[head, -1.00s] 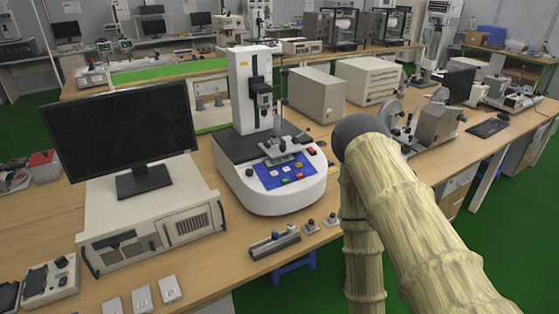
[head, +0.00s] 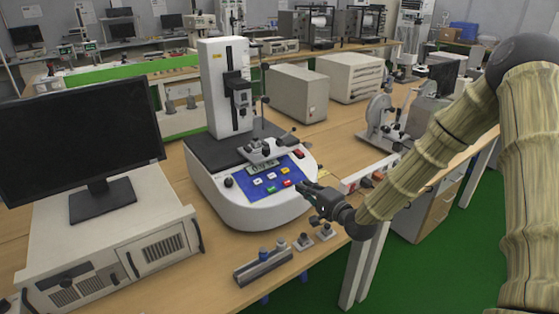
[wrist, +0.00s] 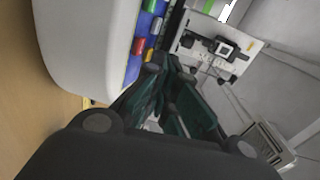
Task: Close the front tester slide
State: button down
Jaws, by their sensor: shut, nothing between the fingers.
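The white tester (head: 250,205) with a blue button panel (head: 262,183) stands on the bench in the middle of the head view. A small metal slide stage (head: 262,150) sits on its dark bed behind the panel, below the column's black head (head: 238,92). My gripper (head: 305,187) is shut and empty at the tester's front right corner, pointing left, close to the panel's right edge. In the wrist view the dark green fingers (wrist: 168,85) are together, beside the tester's white side (wrist: 85,45) and its coloured buttons. Any contact with the tester cannot be told.
A monitor (head: 80,135) on a beige case (head: 105,255) stands left of the tester. Small metal fixtures (head: 262,268) lie at the bench's front edge. Beige boxes (head: 297,92) stand behind, and a wheel device (head: 385,118) stands to the right.

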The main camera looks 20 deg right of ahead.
notch_tip(320, 180, up, 2)
jog(key=w, duration=0.2)
jog(key=p, duration=0.4)
send_near(277, 156)
jog(key=shift+m+t, duration=0.3)
jog(key=shift+t, duration=0.1)
jog(key=x, duration=0.7)
jog(key=shift+a+f, duration=0.1)
jog(key=shift+f, duration=0.15)
